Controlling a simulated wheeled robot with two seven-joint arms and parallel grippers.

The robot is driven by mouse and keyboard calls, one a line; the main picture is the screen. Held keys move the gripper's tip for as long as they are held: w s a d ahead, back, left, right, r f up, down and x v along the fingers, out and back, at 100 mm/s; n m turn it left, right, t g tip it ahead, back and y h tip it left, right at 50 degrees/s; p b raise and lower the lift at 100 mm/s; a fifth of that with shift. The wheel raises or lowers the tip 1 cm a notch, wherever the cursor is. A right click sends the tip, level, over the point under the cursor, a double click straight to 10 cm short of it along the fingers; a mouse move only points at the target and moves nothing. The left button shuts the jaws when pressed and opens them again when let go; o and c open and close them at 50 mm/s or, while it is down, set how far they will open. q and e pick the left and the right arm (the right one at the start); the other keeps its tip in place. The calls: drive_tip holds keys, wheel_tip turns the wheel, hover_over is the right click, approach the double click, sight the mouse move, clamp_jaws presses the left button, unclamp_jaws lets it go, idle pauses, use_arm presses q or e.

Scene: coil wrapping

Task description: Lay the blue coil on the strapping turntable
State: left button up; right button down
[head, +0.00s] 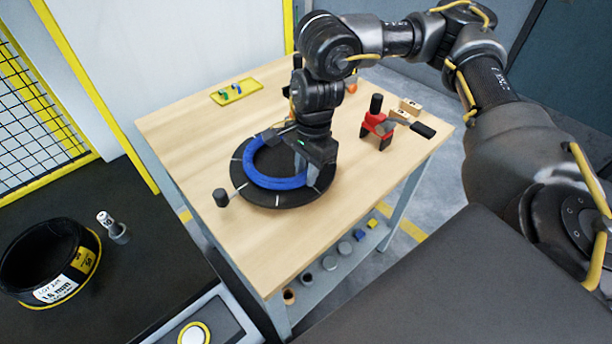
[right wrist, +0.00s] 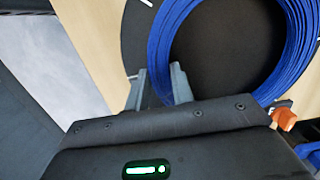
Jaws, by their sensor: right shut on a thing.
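The blue coil (head: 264,178) lies on or just over the black strapping turntable (head: 237,183), roughly centred on it; I cannot tell if it touches all round. My right gripper (head: 300,165) reaches down over the coil's right side and is shut on the coil's ring. In the right wrist view the fingers (right wrist: 160,88) stand on either side of the blue strands (right wrist: 168,50), with the turntable's dark disc (right wrist: 225,50) inside the ring. Part of the coil is hidden behind my right gripper in the head view. My left gripper is not in view.
A red tool (head: 376,124), small wooden blocks (head: 406,109) and a yellow tray (head: 236,91) lie on the wooden table (head: 185,125). The table's front right is clear.

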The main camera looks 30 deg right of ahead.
drive_tip(key=shift+r, duration=0.15)
drive_tip(key=c, duration=1.6)
unclamp_jaws()
drive_tip(key=shift+s, duration=0.1)
drive_tip(key=o, duration=0.4)
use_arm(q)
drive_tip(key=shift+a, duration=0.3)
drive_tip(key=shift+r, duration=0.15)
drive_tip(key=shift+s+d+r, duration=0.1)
use_arm(e)
wheel_tip(320, 180, up, 12)
drive_tip(key=d, duration=0.1)
drive_tip(key=shift+d, duration=0.2)
